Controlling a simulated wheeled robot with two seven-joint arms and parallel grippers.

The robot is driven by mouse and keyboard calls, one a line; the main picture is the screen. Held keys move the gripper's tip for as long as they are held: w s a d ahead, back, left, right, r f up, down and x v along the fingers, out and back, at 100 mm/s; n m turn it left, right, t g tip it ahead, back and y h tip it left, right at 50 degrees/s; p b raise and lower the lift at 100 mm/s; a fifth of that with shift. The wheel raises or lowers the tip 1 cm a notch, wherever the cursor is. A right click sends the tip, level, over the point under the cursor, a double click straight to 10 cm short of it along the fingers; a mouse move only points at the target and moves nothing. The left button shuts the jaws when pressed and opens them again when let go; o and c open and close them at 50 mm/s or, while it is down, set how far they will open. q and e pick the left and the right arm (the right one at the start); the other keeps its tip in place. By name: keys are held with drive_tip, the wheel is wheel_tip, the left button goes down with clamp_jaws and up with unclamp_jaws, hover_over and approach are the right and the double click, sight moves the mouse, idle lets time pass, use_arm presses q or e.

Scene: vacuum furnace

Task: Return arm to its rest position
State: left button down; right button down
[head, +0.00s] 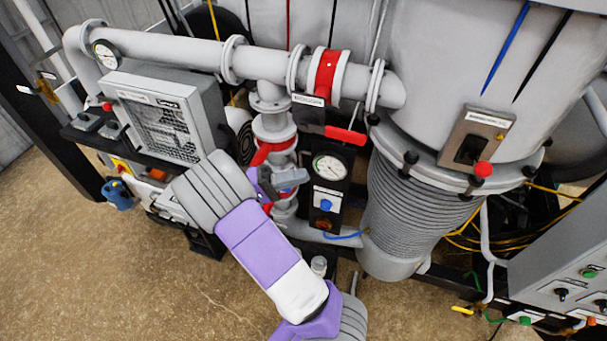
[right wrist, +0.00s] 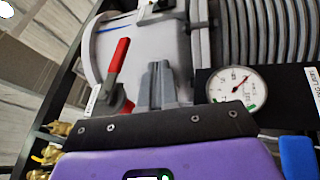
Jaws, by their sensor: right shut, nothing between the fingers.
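My right arm comes up from the bottom of the head view, and its gripper (head: 291,179) is partly hidden behind the forearm. The gripper is beside the vertical valve pipe, left of a round gauge (head: 330,167). In the right wrist view the gripper's grey fingers (right wrist: 158,85) are together and empty. A red lever (right wrist: 117,66) stands to their left, apart from them in the picture, and the gauge (right wrist: 236,88) is to their right. My left gripper is not in view.
A grey pump box (head: 165,115) stands at the left, below a horizontal pipe (head: 165,48) with a red band. A ribbed bellows column (head: 410,205) is at the right, with a control cabinet (head: 565,280) beyond it. Open floor (head: 130,270) lies at the lower left.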

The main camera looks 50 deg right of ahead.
idle(0.5)
drive_tip(key=s+a+f+n+t+y+b, duration=0.2)
drive_tip(key=f+n+y, duration=0.1)
drive_tip(key=f, duration=0.7)
drive_tip(key=s+a+f+n+t+y+b, duration=0.2)
drive_tip(key=f, duration=0.9)
drive_tip(key=s+a+f+n+t+y+b, duration=0.2)
drive_tip(key=f+n+y, duration=0.1)
drive_tip(key=f, duration=0.7)
drive_tip(key=w+a+f+t+y+b, duration=0.2)
drive_tip(key=a+f+t+y+b, duration=0.2)
drive_tip(key=a+f, duration=0.6)
drive_tip(key=w+a+f+t+y+b, duration=0.2)
drive_tip(key=a+f+t+y+b, duration=0.2)
drive_tip(key=a+f, duration=0.7)
drive_tip(key=shift+a+n+t+y, duration=0.3)
drive_tip(key=shift+a+t+y, duration=0.8)
drive_tip(key=shift+t, duration=0.4)
drive_tip(key=shift+w, duration=0.1)
